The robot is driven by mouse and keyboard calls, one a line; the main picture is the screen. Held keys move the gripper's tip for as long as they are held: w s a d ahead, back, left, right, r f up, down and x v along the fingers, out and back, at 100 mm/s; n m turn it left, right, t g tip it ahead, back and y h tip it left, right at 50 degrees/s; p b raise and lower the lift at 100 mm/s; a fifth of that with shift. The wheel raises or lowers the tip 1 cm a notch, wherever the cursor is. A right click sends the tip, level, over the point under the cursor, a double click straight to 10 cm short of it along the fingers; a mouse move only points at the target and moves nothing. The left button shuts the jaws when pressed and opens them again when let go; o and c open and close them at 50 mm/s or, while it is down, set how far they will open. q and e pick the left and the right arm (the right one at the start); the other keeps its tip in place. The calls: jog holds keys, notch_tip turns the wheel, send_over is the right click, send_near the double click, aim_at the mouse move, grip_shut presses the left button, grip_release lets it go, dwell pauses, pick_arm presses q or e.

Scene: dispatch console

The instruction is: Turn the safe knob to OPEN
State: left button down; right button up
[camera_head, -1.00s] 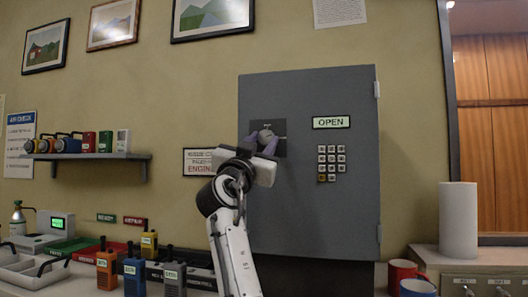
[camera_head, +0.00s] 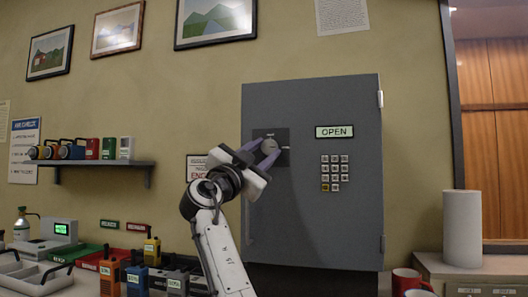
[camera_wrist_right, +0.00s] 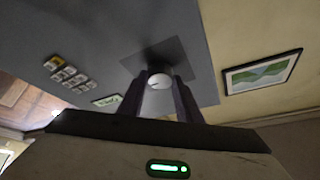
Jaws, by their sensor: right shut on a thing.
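The grey safe door (camera_head: 310,215) is on the wall, with a dark square plate (camera_head: 284,134) at its upper left. The round grey safe knob (camera_head: 270,146) sits on that plate; it also shows in the right wrist view (camera_wrist_right: 158,82), with a small dark line on its face. My right gripper (camera_head: 263,152) has its purple fingers on either side of the knob and is shut on it, also in the right wrist view (camera_wrist_right: 165,92). A lit label (camera_head: 335,132) right of the knob reads OPEN. My left gripper is not in view.
A keypad (camera_head: 334,172) is on the door below the label. A shelf (camera_head: 100,163) with colored boxes is at left. Radios (camera_head: 152,250) stand on the counter below. A paper towel roll (camera_head: 462,228) and red mugs (camera_head: 407,280) are at right.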

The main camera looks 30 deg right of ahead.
jog(key=o, duration=1)
jog(key=shift+o, duration=0.2)
jog(key=b+v, duration=0.2)
jog(key=v, duration=0.8)
jog(key=shift+a, duration=0.2)
